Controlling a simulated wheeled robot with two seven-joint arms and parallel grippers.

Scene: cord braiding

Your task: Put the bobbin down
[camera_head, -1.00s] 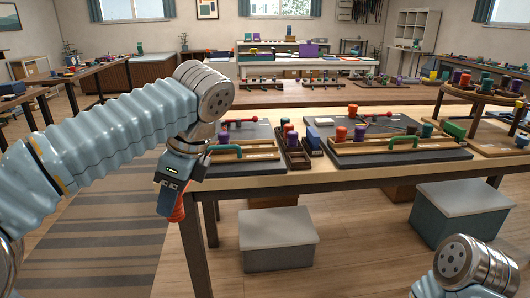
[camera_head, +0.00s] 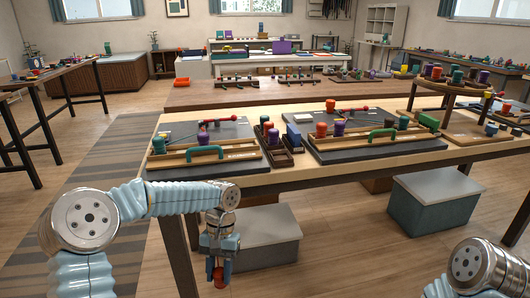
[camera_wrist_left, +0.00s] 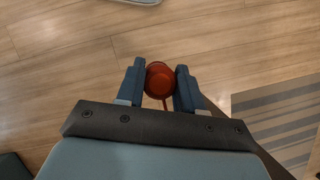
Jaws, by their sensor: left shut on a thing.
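My left gripper (camera_head: 217,270) hangs low in front of the near table's front edge, pointing down. It is shut on a red-orange bobbin (camera_head: 219,278), held over the floor and clear of the table. In the left wrist view the bobbin (camera_wrist_left: 159,77) sits between the two blue fingers, with a thin red cord or stem trailing toward the wrist. My right arm shows only as a rounded joint at the lower right; its gripper is out of view.
The near table (camera_head: 290,181) holds two dark boards with wooden bars and green handles, and a dark tray (camera_head: 276,156) with bobbins between them. A grey-topped box (camera_head: 262,236) stands on the floor by the left gripper. Another box (camera_head: 440,200) is farther right.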

